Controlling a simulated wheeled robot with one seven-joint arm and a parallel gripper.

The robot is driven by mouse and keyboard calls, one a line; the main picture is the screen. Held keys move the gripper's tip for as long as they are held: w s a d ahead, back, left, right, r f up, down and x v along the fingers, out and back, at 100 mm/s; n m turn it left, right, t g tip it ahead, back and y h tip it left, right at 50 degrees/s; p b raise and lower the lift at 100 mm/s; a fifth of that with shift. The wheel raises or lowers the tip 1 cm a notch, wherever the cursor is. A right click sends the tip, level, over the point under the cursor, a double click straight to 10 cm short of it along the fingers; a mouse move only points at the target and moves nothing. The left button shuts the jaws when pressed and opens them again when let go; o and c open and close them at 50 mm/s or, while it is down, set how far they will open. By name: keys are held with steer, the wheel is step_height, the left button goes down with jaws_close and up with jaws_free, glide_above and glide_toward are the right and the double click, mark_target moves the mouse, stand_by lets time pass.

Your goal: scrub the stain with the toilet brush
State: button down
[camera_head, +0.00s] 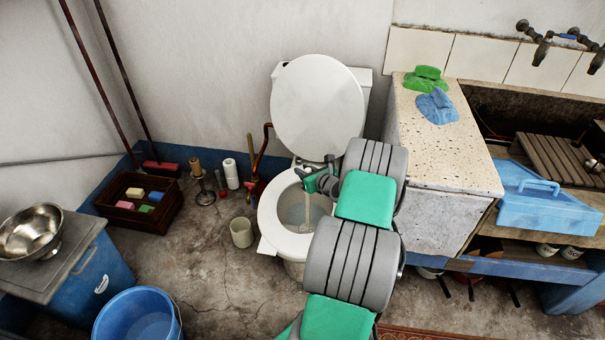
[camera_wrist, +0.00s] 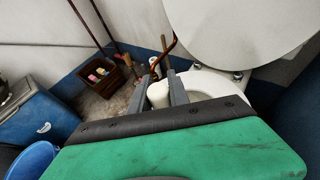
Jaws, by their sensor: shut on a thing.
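The white toilet (camera_head: 272,222) stands against the back wall with its lid up and its bowl open. My gripper (camera_head: 308,183) is over the bowl, shut on the pale handle of the toilet brush (camera_head: 307,208), which points down into the bowl. In the wrist view, the brush's light handle end (camera_wrist: 158,95) sits between my two grey fingers (camera_wrist: 160,92). The brush head is low in the bowl and hard to make out. A faint brownish patch shows inside the bowl, but I cannot tell the stain's exact outline.
A stone counter (camera_head: 425,150) with green and blue cloths stands close on the right. Left of the toilet are a beige cup (camera_head: 242,232), a paper roll (camera_head: 231,173), a plunger and a brown crate (camera_head: 120,213). A blue bucket (camera_head: 138,318) stands at the front left.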

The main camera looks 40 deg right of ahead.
steer(key=w+a, duration=0.1)
steer(key=w, duration=0.1)
steer(key=w+a, duration=0.1)
steer(key=w, duration=0.1)
steer(key=shift+a+f+p, duration=0.1)
steer(key=shift+a+p, duration=0.2)
steer(key=shift+a, duration=0.05)
stand_by(0.4)
steer(key=s+a+p, duration=0.1)
steer(key=s+a, duration=0.1)
steer(key=a, duration=0.1)
steer(key=s+a+p, duration=0.1)
steer(key=shift+a+p, duration=0.3)
steer(key=shift+p, duration=0.05)
stand_by(0.3)
